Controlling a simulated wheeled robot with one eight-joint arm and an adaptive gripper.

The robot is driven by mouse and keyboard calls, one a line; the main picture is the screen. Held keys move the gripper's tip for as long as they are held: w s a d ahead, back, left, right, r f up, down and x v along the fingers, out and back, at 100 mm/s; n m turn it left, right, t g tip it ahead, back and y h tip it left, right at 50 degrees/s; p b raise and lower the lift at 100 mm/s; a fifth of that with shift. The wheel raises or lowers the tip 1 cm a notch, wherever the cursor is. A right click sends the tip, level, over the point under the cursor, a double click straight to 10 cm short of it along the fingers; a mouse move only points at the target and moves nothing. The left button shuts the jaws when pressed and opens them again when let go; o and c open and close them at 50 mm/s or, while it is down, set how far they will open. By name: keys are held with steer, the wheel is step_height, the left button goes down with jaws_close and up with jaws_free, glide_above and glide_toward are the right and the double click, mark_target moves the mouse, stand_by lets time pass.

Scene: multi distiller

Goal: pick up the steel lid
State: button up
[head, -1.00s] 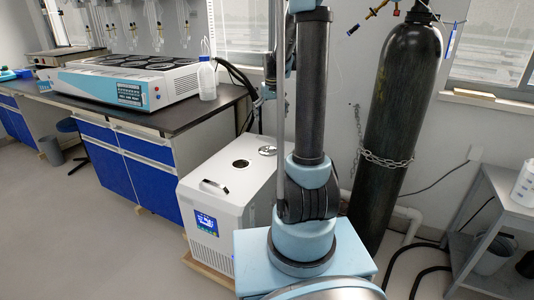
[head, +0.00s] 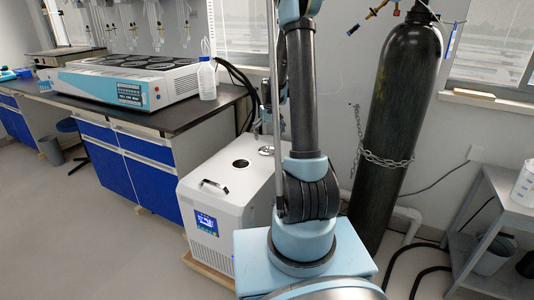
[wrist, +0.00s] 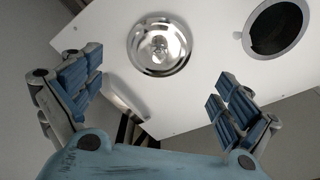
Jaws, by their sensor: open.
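The steel lid (wrist: 160,45) is a shiny round disc with a small knob at its centre. It lies on the white top of a box-shaped unit (wrist: 205,75), beside a round dark opening (wrist: 277,27). In the head view the lid (head: 266,151) shows at the right of the unit's top, just left of my arm. My gripper (wrist: 155,95) is open and empty, with its blue-padded fingers wide apart. In the wrist view the lid appears above and between the fingers, and I see no contact.
The unit (head: 208,220) has a black handle and a display on its front. A dark bench (head: 125,110) with a multi-position heater (head: 125,85) and a white bottle (head: 207,80) stands behind left. A chained black gas cylinder (head: 398,110) stands right. The floor at front left is clear.

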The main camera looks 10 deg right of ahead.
mark_target(268, 147)
steer(key=shift+w+f, duration=0.2)
steer(key=shift+f, duration=1)
steer(key=shift+w+f, duration=0.2)
steer(key=shift+f, duration=1)
steer(key=shift+w+f, duration=0.2)
steer(key=shift+f, duration=1)
steer(key=shift+c, duration=0.2)
steer(key=c, duration=1.3)
steer(key=shift+c, duration=0.2)
steer(key=shift+r, duration=0.15)
